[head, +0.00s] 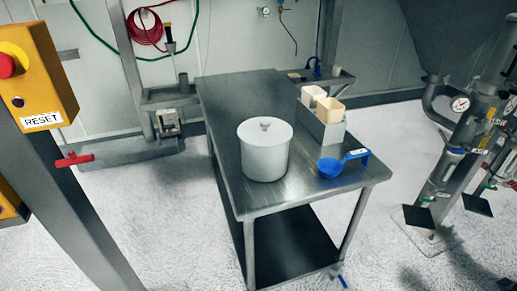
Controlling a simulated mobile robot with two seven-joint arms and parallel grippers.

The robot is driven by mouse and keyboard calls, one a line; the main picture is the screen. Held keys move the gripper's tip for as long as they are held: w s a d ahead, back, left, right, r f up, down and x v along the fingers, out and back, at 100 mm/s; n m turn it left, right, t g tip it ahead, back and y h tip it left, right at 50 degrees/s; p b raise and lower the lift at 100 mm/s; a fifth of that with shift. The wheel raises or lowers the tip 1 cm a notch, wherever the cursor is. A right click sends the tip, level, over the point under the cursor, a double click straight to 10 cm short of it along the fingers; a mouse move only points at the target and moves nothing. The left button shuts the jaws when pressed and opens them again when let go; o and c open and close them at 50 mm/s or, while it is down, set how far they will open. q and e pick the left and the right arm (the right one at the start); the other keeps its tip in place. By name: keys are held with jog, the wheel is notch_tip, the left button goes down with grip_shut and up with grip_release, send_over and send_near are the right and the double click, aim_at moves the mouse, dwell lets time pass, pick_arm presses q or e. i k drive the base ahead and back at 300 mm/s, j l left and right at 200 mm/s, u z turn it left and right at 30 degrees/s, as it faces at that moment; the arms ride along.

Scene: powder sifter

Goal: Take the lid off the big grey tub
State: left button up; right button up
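The big grey tub (264,160) is a light grey, round, upright container on the steel table. Its flat round lid (280,132) is on top and has a small knob (265,124) in the middle. The lid seems to cover the whole top, and the tub's inside is hidden. Neither of my grippers shows in the head view.
The steel table (255,95) has bare room behind the tub. A blue scoop (329,168) lies to the tub's right, near a grey bin (322,128) holding cream containers (329,110). A yellow RESET box (40,75) stands at left; pipework (462,150) is at right.

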aim_at(260, 131)
jog(key=u, duration=0.45)
jog(key=l+u, duration=0.15)
jog(key=u, duration=0.7)
jog(key=l+u, duration=0.15)
jog(key=u, duration=0.3)
jog(key=l+u, duration=0.1)
jog(key=u, duration=0.8)
jog(key=l+u, duration=0.1)
jog(key=u, duration=0.3)
jog(key=k+u, duration=0.1)
jog(key=u, duration=0.35)
jog(key=k+l+u, duration=0.25)
jog(key=k+u, duration=0.2)
jog(key=k, duration=0.15)
jog(key=z, duration=0.9)
jog(key=l+z, duration=0.15)
jog(key=z, duration=0.75)
jog(key=l+z, duration=0.1)
jog(key=z, duration=0.8)
jog(key=l+z, duration=0.1)
jog(key=z, duration=0.8)
